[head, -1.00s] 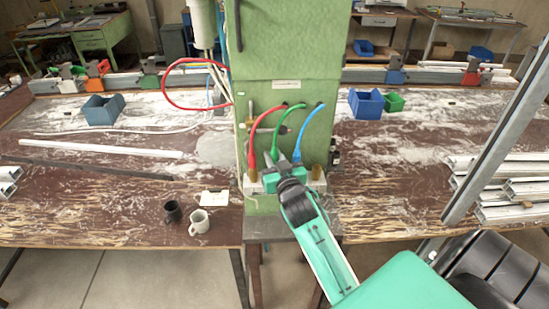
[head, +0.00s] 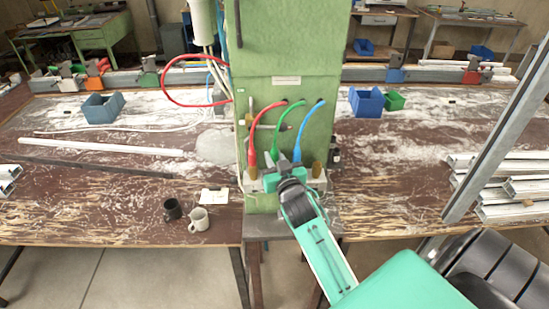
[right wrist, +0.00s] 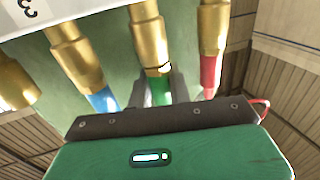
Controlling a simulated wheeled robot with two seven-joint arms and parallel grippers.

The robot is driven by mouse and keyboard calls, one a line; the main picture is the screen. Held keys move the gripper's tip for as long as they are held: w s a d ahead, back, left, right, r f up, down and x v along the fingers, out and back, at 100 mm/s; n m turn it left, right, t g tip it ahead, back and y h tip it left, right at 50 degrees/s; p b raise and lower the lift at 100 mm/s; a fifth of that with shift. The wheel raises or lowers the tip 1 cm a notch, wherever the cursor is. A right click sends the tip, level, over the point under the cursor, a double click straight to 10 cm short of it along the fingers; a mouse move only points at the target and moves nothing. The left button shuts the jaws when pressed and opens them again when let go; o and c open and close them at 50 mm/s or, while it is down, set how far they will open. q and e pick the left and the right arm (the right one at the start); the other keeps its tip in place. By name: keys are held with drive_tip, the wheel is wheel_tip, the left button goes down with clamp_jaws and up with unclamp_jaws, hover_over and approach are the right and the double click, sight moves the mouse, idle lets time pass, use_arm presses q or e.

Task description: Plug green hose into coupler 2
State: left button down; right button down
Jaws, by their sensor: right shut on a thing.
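The green hose (head: 279,127) arches down from the green panel to my right gripper (head: 284,160). My right gripper is shut on its lower end. In the right wrist view the grey fingers flank the green hose end (right wrist: 161,92), directly in line with a brass coupler (right wrist: 150,38). The hose end is at this coupler's mouth; I cannot tell how deep it sits. The blue hose (right wrist: 103,101) and the red hose (right wrist: 208,75) meet the brass couplers on either side. Another brass coupler (right wrist: 14,84) at far left shows no hose. My left gripper is out of view.
The green panel (head: 290,62) stands upright between the worktops, with the red hose (head: 252,140) and blue hose (head: 305,125) close beside my gripper. Two mugs (head: 198,220) stand at left. Aluminium profiles (head: 515,188) lie at right.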

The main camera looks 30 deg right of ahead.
drive_tip(key=shift+f, duration=0.2)
drive_tip(key=c, duration=1.3)
unclamp_jaws()
drive_tip(key=shift+o, duration=0.5)
drive_tip(key=shift+a, duration=0.1)
drive_tip(key=shift+r, duration=0.1)
drive_tip(key=shift+s, duration=0.55)
drive_tip(key=v, duration=0.8)
drive_tip(key=shift+p, duration=0.45)
drive_tip(key=shift+a, duration=0.1)
drive_tip(key=shift+w, duration=0.1)
